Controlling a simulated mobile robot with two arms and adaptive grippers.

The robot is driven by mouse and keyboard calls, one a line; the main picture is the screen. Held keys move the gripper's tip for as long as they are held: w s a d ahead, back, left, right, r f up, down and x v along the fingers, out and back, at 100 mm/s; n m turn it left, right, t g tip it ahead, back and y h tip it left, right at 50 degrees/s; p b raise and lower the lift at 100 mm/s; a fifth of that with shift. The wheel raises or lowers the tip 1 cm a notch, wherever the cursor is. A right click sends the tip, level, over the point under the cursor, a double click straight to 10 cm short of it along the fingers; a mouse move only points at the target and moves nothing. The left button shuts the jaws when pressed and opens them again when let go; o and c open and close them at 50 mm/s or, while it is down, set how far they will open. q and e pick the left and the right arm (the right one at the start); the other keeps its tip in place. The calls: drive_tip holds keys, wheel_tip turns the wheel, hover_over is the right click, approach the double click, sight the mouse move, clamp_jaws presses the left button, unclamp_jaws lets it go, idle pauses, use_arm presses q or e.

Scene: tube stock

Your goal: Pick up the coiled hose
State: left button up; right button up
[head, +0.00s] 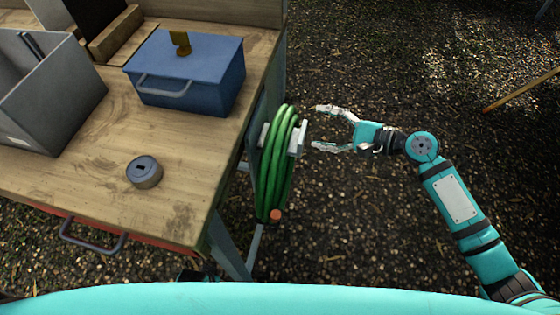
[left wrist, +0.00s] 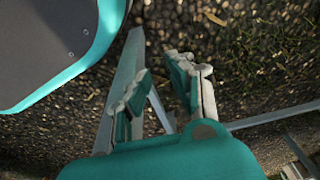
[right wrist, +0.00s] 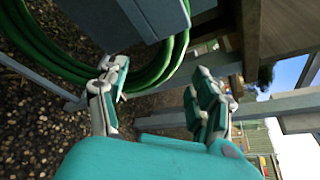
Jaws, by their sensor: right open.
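The coiled green hose (head: 272,172) hangs on a grey bracket (head: 297,138) at the right side of the workbench. An orange end piece (head: 275,215) shows at its bottom. My right gripper (head: 316,127) is open and empty, just right of the hose's upper part, fingers pointing at it. In the right wrist view, the hose (right wrist: 172,62) curves past the fingertips (right wrist: 162,68), with one finger overlapping it; I cannot tell whether they touch. My left gripper (left wrist: 160,68) is open and empty over the ground, near grey metal legs. It is not clearly visible in the head view.
The wooden workbench (head: 100,190) holds a blue box (head: 205,95) with a handle, a grey bin (head: 60,105) and a small round grey can (head: 144,172). A drawer handle (head: 93,238) sticks out at its front.

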drive_tip(key=x, duration=0.3)
drive_tip(key=r+x, duration=0.1)
drive_tip(key=x, duration=0.2)
drive_tip(key=r+x, duration=0.1)
drive_tip(key=x, duration=0.3)
drive_tip(key=shift+w+a+r, duration=0.15)
drive_tip(key=shift+w+a, duration=0.1)
clamp_jaws()
drive_tip(key=shift+r, duration=0.1)
